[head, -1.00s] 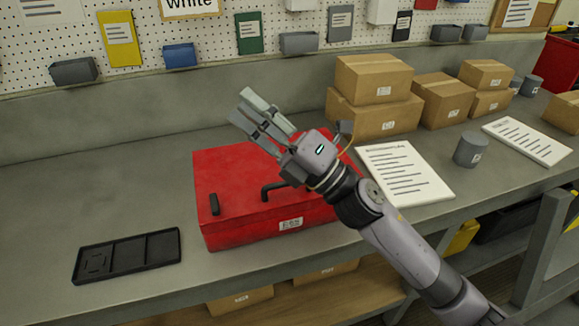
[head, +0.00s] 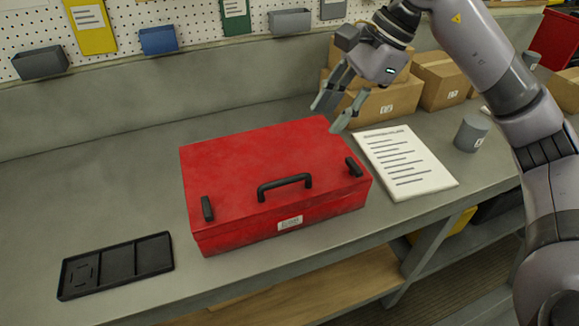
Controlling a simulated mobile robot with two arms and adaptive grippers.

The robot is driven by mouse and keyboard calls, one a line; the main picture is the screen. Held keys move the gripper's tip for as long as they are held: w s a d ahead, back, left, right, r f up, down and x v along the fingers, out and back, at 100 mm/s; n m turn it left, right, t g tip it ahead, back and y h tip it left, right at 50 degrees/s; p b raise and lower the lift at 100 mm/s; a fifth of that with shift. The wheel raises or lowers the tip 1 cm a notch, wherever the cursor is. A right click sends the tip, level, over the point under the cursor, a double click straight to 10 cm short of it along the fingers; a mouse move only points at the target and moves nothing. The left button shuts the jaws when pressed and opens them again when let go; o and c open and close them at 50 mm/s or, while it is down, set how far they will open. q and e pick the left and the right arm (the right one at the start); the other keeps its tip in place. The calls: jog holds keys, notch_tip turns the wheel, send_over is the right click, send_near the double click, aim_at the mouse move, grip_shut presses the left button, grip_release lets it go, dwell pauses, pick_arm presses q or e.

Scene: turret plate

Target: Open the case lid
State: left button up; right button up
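The red case (head: 245,160) sits on the grey workbench with its lid shut. A black handle (head: 285,183) is at the front of the lid, with a black latch at the left (head: 207,208) and another at the right (head: 354,167). A white label is on its front face. My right gripper (head: 333,116) is open and empty, fingers pointing down, above the bench by the case's back right corner. It looks apart from the case, though its exact height is hard to tell. My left gripper is not in view.
Cardboard boxes (head: 440,80) stand behind and right of my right gripper. A black tray (head: 115,266) is at the front left. The bench (head: 95,165) left of the case is clear.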

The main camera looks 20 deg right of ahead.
aim_at(291, 179)
jog(key=p+x, duration=0.4)
jog(key=x, duration=1.2)
jog(key=shift+s, duration=0.1)
jog(key=shift+a+f, duration=0.25)
jog(key=shift+f, duration=0.35)
jog(key=shift+c, duration=0.5)
grip_shut()
jog(key=shift+r, duration=0.1)
